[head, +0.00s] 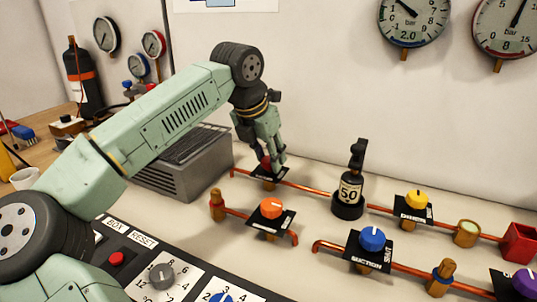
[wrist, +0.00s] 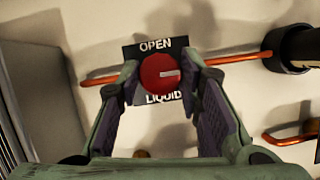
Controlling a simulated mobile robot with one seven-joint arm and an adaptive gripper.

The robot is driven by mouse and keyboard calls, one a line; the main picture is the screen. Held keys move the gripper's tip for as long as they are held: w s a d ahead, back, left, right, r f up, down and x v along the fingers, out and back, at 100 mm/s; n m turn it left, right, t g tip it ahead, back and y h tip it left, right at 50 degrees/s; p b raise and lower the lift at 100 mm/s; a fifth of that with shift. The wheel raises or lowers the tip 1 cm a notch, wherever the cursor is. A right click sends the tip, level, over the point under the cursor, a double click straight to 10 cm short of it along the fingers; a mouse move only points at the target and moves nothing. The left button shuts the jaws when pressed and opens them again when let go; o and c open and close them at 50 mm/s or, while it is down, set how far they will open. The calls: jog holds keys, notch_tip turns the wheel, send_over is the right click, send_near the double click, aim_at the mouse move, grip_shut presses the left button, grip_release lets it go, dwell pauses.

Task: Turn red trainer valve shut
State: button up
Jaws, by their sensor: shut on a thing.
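The red trainer valve (wrist: 153,68) is a round red knob on a black plate (wrist: 155,45) marked OPEN above and LIQUID below in the wrist view. A white mark on the knob runs from near its middle to the right, about in line with the copper pipe. My gripper (wrist: 162,82) is shut on the knob, one finger at its left side and one at its right. In the head view my gripper (head: 268,156) reaches down over the red valve (head: 265,163), whose knob is mostly hidden by the fingers.
An orange valve (head: 271,208), a blue valve (head: 372,239) and a yellow valve (head: 416,199) stand on nearby pipes. A black fitting marked 50 (head: 348,200) rises right of my gripper. A grey vented box (head: 184,165) stands close on the left.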

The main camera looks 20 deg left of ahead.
dwell(0.3)
jog(key=o, duration=1.2)
jog(key=shift+c, duration=0.2)
jog(key=v, duration=1.2)
